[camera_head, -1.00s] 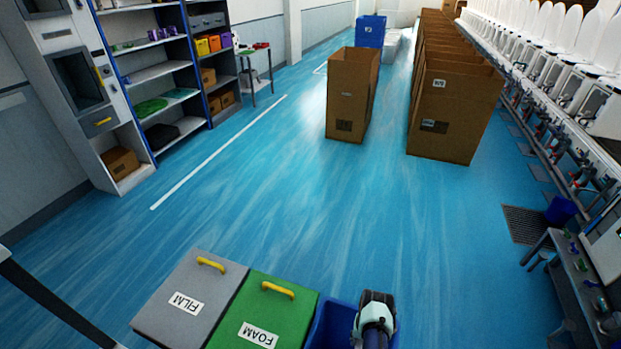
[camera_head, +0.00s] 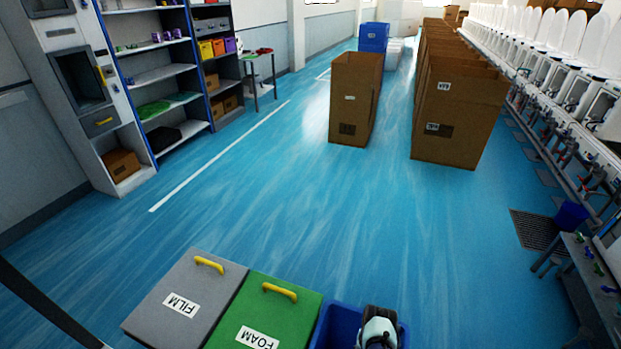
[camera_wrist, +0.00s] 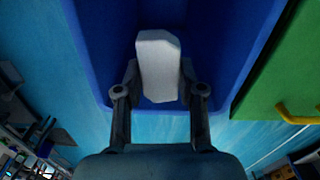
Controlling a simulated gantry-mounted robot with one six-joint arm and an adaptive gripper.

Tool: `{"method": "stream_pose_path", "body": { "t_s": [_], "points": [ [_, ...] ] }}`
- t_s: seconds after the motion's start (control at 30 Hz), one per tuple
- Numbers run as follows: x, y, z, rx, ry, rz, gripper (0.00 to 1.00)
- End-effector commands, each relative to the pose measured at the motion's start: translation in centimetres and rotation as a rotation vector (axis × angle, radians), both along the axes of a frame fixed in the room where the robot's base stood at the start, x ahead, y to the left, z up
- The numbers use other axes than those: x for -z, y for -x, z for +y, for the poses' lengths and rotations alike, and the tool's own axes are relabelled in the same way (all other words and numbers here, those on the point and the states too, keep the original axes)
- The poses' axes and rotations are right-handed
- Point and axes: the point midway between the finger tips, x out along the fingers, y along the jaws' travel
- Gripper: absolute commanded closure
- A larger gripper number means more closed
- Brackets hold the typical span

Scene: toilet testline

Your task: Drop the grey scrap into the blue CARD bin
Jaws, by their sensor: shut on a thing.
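The blue bin (camera_head: 335,326) stands open at the bottom edge of the head view, right of the green bin; no CARD label shows on it. In the wrist view its blue wall (camera_wrist: 100,50) surrounds the space beneath my gripper. My gripper (camera_wrist: 160,82) is shut on the grey scrap (camera_wrist: 159,62), a pale, blocky piece held between the two fingers. The scrap appears over the bin's opening; its exact height cannot be told. In the head view my arm end covers the bin's right part, and the scrap is hidden.
The grey FILM bin (camera_head: 180,295) and green FOAM bin (camera_head: 262,312) have closed lids with yellow handles. A workbench (camera_head: 590,280) stands at the right. Tall cardboard boxes (camera_head: 355,100) stand farther off. The blue floor between is clear.

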Motion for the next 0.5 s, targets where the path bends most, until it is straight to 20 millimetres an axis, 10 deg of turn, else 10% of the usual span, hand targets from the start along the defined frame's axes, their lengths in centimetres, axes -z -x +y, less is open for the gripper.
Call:
{"method": "stream_pose_path", "body": {
  "t_s": [0.1, 0.13, 0.3, 0.5],
  "points": [
    [-0.15, -0.02, -0.01, 0.0, 0.0, 0.0, 0.77],
    [-0.15, -0.02, -0.01, 0.0, 0.0, 0.0, 0.58],
    [-0.14, -0.01, 0.0, 0.0, 0.0, 0.0, 0.32],
    [-0.13, 0.0, 0.0, 0.0, 0.0, 0.0, 0.32]
  ]
}}
